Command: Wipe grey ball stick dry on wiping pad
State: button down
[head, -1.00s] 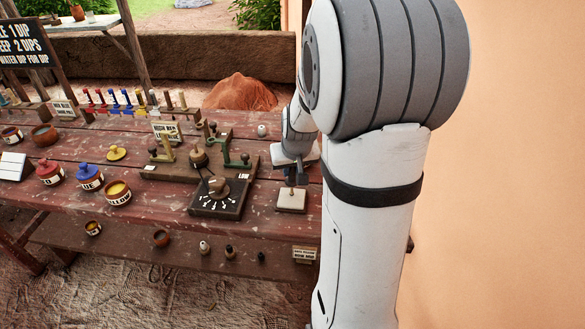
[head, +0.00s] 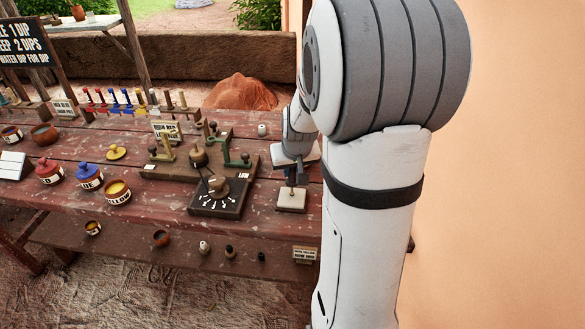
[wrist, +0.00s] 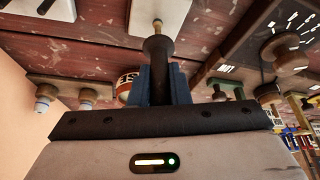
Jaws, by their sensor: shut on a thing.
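The wiping pad (head: 291,203) is a small pale square block near the right end of the red bench in the head view. My gripper (head: 293,176) is right above it, pointing down. In the wrist view my gripper (wrist: 164,85) is shut on a dark-handled stick (wrist: 158,50) that has a small tan-grey tip. In the head view the stick's lower end is over the pad, at or very near its surface; I cannot tell if it touches. Whether the tip is wet is too small to see.
A dark block with a dial (head: 219,196) stands just left of the pad, with a wooden lever board (head: 170,172) behind it. A peach wall (head: 510,180) is to the right.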

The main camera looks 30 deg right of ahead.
jog(key=shift+f, duration=0.2)
jog(key=shift+a, duration=0.15)
jog(key=shift+w+a, duration=0.3)
jog(key=shift+a, duration=0.05)
jog(key=shift+s+d+b, duration=0.45)
jog(key=shift+s+d, duration=0.2)
jog(key=shift+d, duration=0.3)
jog(key=shift+w+a, duration=0.1)
jog(key=shift+a, duration=0.05)
jog(key=shift+w+a, duration=0.5)
jog(key=shift+a, duration=0.3)
jog(key=shift+s+d, duration=0.65)
jog(key=shift+d, duration=0.25)
jog(key=shift+w, duration=0.1)
